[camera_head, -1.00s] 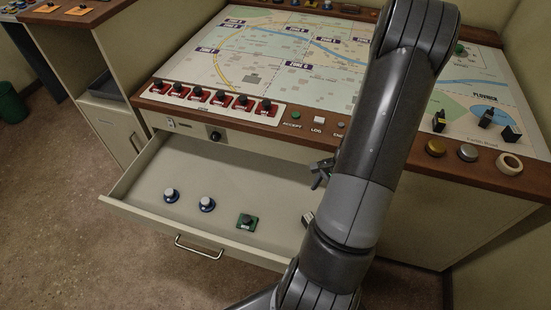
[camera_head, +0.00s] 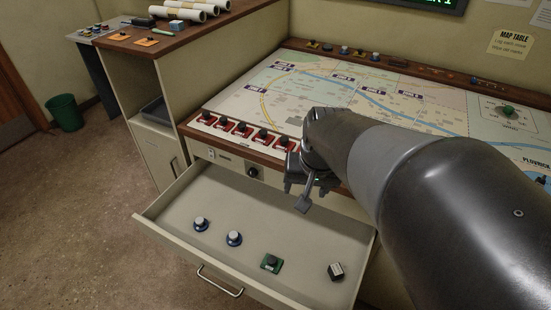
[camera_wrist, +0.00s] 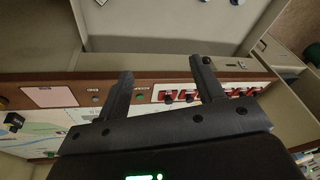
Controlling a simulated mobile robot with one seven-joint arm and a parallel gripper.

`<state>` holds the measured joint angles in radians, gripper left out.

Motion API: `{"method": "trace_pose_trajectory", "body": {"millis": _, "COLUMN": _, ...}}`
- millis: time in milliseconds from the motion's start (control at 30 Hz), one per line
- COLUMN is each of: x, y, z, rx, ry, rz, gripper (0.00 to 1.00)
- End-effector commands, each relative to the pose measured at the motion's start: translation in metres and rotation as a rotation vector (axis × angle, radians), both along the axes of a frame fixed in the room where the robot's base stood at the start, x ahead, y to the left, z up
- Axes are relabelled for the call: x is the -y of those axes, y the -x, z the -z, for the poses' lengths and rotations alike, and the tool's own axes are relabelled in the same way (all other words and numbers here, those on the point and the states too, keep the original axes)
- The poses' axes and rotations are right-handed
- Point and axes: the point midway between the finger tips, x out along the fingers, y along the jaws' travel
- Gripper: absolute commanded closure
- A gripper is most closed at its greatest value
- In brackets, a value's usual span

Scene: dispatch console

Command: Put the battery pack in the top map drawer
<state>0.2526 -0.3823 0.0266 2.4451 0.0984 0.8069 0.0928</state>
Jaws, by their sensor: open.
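The top map drawer (camera_head: 225,262) is pulled open below the map table. Inside it, near the right front corner, lies a small dark block with a pale top (camera_head: 336,271), which looks like the battery pack. A pale bit at the top edge of the wrist view may be the same block. My gripper (camera_head: 298,195) is open and empty, above the back of the drawer by the console's front edge. It is apart from the block, behind and left of it. In the wrist view, my two spread fingers (camera_wrist: 162,68) have nothing between them.
Red switches (camera_head: 241,129) line the console edge beside my gripper. A side cabinet (camera_head: 150,110) stands left. Floor is clear at front left.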

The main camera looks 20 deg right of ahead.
Motion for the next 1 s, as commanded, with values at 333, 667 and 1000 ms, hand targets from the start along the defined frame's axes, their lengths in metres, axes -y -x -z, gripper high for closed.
{"method": "trace_pose_trajectory", "body": {"millis": 333, "x": -0.048, "y": 0.050, "z": -0.059, "rx": 0.175, "ry": 0.118, "rz": -0.294, "gripper": 0.38}}
{"method": "trace_pose_trajectory", "body": {"millis": 667, "x": -0.055, "y": 0.063, "z": -0.068, "rx": 0.209, "ry": 0.142, "rz": -0.354, "gripper": 0.38}}
{"method": "trace_pose_trajectory", "body": {"millis": 1000, "x": -0.055, "y": 0.062, "z": -0.068, "rx": 0.208, "ry": 0.142, "rz": -0.352, "gripper": 0.38}}
